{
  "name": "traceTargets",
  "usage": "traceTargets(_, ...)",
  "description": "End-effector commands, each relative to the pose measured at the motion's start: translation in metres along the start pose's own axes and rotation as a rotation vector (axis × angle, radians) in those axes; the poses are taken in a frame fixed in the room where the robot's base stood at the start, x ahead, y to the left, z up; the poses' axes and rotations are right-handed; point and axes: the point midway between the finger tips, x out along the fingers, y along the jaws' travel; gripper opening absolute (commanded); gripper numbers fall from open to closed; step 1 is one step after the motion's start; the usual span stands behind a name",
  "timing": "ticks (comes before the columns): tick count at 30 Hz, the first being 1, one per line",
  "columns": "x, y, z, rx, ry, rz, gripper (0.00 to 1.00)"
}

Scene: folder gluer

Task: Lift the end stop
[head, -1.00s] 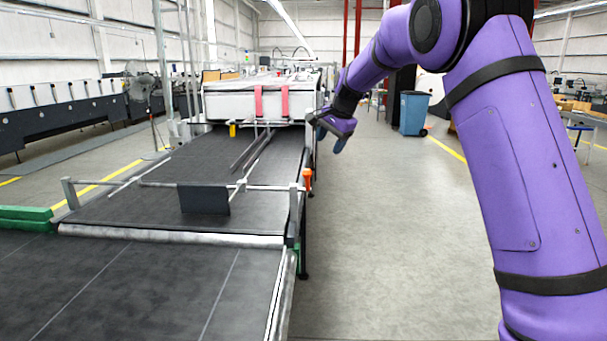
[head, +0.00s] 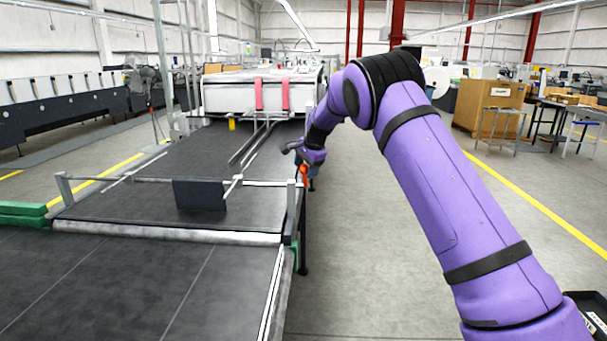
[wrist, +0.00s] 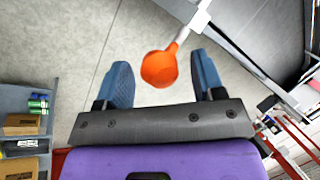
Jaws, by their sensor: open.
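The end stop is a dark upright plate (head: 200,195) hanging from a thin cross bar over the black conveyor belt. An orange knob (head: 304,172) sits at the right end of that bar, at the belt's right side. My gripper (head: 309,182) is beside the knob in the head view. In the wrist view the orange knob (wrist: 159,69) lies between the two blue fingers of my open gripper (wrist: 161,62), with a gap on both sides. A pale rod leads from the knob toward the bar. The plate cannot be made out in the wrist view.
The conveyor belt (head: 130,280) runs back to a white machine (head: 255,97) with two red straps. A green block (head: 22,212) lies at the left edge. The grey floor (head: 400,230) right of the belt is clear. A cardboard box (head: 490,105) stands at the back right.

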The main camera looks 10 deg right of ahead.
Motion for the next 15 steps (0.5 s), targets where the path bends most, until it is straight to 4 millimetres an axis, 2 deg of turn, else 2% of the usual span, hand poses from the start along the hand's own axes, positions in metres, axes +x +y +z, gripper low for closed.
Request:
traceTargets(3,0.016,0.0,0.0,0.0,0.0,0.0,0.62)
traceTargets(6,0.023,-0.001,0.0,0.0,0.0,-0.002,0.62)
traceTargets(15,0.029,0.0,0.0,-0.001,0.0,-0.001,0.62)
